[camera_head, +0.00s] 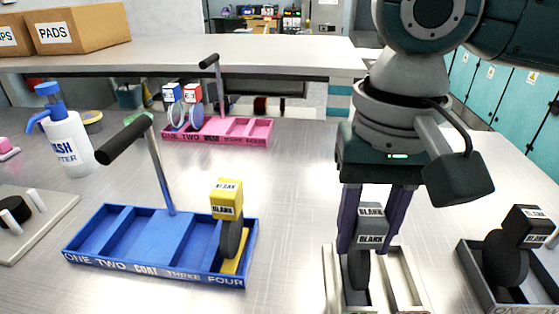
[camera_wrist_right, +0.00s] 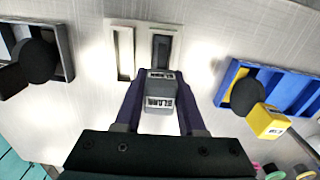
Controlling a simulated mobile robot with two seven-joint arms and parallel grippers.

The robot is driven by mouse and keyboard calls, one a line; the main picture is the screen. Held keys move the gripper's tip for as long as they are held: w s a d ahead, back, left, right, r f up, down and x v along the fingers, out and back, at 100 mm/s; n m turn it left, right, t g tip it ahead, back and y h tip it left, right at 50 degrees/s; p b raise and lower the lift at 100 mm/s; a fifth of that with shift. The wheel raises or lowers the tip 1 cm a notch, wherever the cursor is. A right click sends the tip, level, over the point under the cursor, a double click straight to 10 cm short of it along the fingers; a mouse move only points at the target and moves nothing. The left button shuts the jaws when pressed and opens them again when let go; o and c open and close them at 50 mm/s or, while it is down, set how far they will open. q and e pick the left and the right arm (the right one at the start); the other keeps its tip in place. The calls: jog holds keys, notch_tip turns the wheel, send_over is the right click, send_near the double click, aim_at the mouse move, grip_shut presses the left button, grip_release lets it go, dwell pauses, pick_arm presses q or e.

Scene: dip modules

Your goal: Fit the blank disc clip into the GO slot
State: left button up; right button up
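A grey clip (camera_head: 371,222) labelled BLANK, with a dark disc (camera_head: 359,269) under it, is held upright between the purple fingers of my right gripper (camera_head: 373,238). In the right wrist view the clip (camera_wrist_right: 160,96) sits between both fingers, which touch its sides. Below it is a cream two-slot tray (camera_head: 426,297). The disc is over or in the tray's left slot as the head view shows it; how deep it sits I cannot tell. In the wrist view the tray (camera_wrist_right: 112,50) shows its other slot empty. No GO label is readable. My left gripper is not in view.
A blue handled tray (camera_head: 155,272) at left holds a yellow clip (camera_head: 227,197). A dark tray (camera_head: 474,262) at right holds a black clip (camera_head: 526,226).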

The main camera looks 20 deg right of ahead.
jog(key=o, duration=0.4)
jog(key=shift+r, duration=0.1)
